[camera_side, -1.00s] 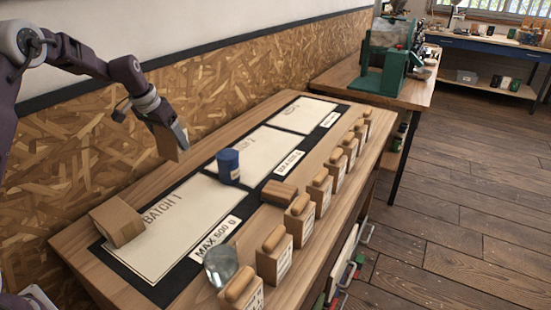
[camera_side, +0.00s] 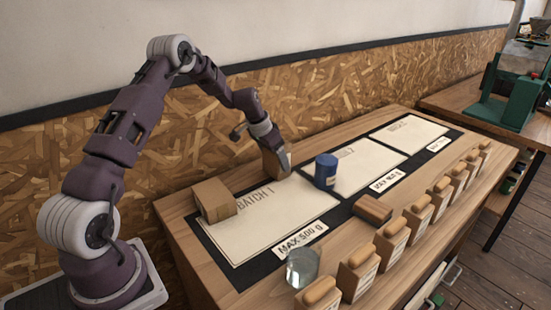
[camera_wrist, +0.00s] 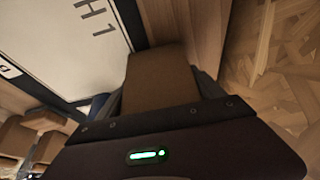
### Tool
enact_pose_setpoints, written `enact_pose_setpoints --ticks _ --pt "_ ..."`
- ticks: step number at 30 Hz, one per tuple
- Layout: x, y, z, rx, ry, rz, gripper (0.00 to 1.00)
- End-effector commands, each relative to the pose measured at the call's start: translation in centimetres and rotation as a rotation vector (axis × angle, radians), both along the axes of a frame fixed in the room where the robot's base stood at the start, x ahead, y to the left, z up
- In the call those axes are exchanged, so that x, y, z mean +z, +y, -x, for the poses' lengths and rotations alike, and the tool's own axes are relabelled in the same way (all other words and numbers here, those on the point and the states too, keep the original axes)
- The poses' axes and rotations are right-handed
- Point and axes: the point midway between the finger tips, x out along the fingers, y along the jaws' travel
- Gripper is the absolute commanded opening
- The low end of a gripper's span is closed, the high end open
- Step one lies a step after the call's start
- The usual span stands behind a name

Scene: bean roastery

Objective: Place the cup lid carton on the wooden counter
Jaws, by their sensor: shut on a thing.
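My gripper (camera_side: 277,156) is shut on a plain brown carton (camera_side: 270,168), which I take to be the cup lid carton; no label on it is readable. The carton also fills the middle of the wrist view (camera_wrist: 160,72). It is at the back edge of the wooden counter (camera_side: 177,207), beside the Batch 1 sheet and left of the blue tin. I cannot tell whether its underside touches the wood. Bare wood (camera_wrist: 146,20) shows just past the carton in the wrist view.
Another cardboard box (camera_side: 213,202) sits at the left end of the Batch 1 sheet (camera_side: 275,215). A blue tin (camera_side: 326,171), a brown block (camera_side: 373,209) and a glass (camera_side: 302,268) stand nearby. Several wooden-topped containers (camera_side: 391,240) line the front. The wall panel (camera_side: 215,150) is close behind.

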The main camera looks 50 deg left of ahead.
Motion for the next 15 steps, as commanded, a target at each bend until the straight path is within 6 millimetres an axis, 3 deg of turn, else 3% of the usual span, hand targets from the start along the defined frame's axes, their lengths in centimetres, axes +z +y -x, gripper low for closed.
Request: enact_pose_setpoints --ticks 2,3,5,15 --pt "-0.15 0.00 -0.01 0.000 0.000 0.000 0.33" --pt "-0.12 -0.01 -0.01 0.000 0.000 0.000 0.85" --pt "-0.11 -0.01 0.00 0.000 0.000 0.000 0.97" --pt "0.09 0.01 -0.02 0.000 0.000 0.000 0.99"
